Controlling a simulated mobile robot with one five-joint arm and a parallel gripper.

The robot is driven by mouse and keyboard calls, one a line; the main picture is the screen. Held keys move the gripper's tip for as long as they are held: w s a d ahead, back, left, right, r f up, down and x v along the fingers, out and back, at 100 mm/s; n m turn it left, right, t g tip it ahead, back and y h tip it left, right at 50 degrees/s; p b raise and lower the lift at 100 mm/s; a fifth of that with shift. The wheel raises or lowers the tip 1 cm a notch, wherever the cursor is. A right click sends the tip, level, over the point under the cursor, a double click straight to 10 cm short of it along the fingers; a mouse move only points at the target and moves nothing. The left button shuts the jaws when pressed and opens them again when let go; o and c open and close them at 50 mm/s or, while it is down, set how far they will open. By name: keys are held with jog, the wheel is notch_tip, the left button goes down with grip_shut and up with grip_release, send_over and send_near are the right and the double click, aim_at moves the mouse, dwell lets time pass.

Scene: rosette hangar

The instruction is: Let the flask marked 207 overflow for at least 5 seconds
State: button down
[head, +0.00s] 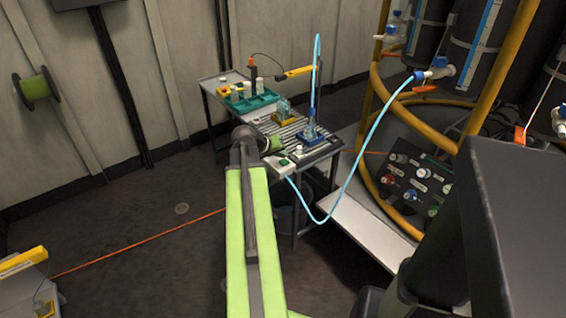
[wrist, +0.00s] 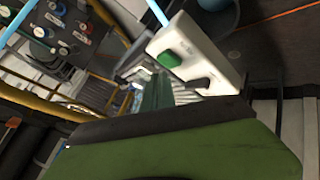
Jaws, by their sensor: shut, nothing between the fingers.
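A small clear flask (head: 312,132) in a blue holder stands at the right of the bench, with a light blue hose rising above it. A second clear flask (head: 284,110) in a yellow holder stands further left. Their markings are too small to read, so I cannot tell which is 207. A white control box with a green button (head: 283,163) is at the bench's front edge; the box also fills the upper middle of the wrist view (wrist: 207,48). My gripper (head: 277,145) is shut and empty, close to the box, partly hidden behind my arm. I cannot tell whether they touch.
The bench (head: 207,88) also bears a green rack (head: 250,102) with bottles. A blue hose (head: 357,160) loops from a tank valve (head: 440,70) towards the bench. A dark knob panel (head: 415,180) and yellow rails (head: 388,110) stand right. Floor at left is mostly clear.

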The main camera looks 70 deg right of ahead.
jog(key=shift+f+b, duration=0.45)
jog(key=shift+f+b, duration=0.4)
dwell(7.2)
